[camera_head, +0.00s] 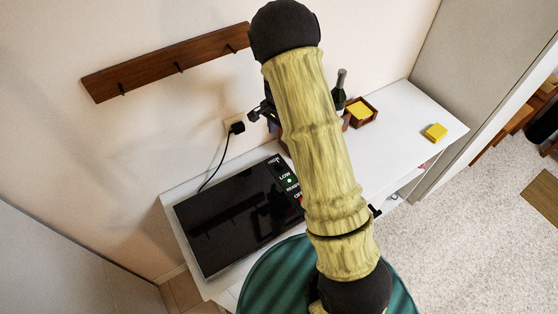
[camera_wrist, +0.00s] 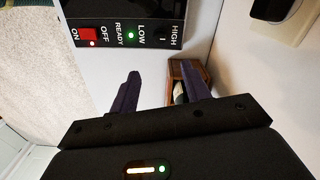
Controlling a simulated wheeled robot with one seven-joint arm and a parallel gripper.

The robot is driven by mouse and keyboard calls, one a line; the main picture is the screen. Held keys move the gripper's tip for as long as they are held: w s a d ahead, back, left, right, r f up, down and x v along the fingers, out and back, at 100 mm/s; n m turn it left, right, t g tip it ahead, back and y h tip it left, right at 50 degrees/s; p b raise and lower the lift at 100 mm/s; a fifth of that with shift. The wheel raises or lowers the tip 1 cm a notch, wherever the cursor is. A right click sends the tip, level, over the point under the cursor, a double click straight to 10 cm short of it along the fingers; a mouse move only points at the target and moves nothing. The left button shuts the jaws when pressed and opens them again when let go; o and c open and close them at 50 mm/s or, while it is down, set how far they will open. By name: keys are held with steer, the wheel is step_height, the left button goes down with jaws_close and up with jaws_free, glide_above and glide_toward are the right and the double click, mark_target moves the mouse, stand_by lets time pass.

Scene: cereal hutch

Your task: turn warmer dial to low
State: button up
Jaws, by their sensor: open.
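The warmer (camera_head: 238,216) is a flat black glossy unit on the white counter in the head view. Its control strip (camera_head: 288,182) lies along its right edge, partly behind my arm. In the wrist view the strip (camera_wrist: 118,22) is at the top, with the words HIGH, LOW, READY, OFF and ON. A green light (camera_wrist: 131,35) glows by LOW and READY, and a red switch (camera_wrist: 88,36) sits by ON and OFF.
A dark bottle (camera_head: 341,88) and a wooden box with yellow notes (camera_head: 361,111) stand behind my arm. A yellow block (camera_head: 435,132) lies near the counter's right end. A black plug (camera_head: 237,127) with a cord is in the wall. A peg rail (camera_head: 165,65) hangs above.

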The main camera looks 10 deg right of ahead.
mark_target(279, 163)
step_height(279, 163, down, 16)
steer(key=p, duration=0.5)
steer(key=shift+f, duration=0.2)
steer(key=c, duration=1)
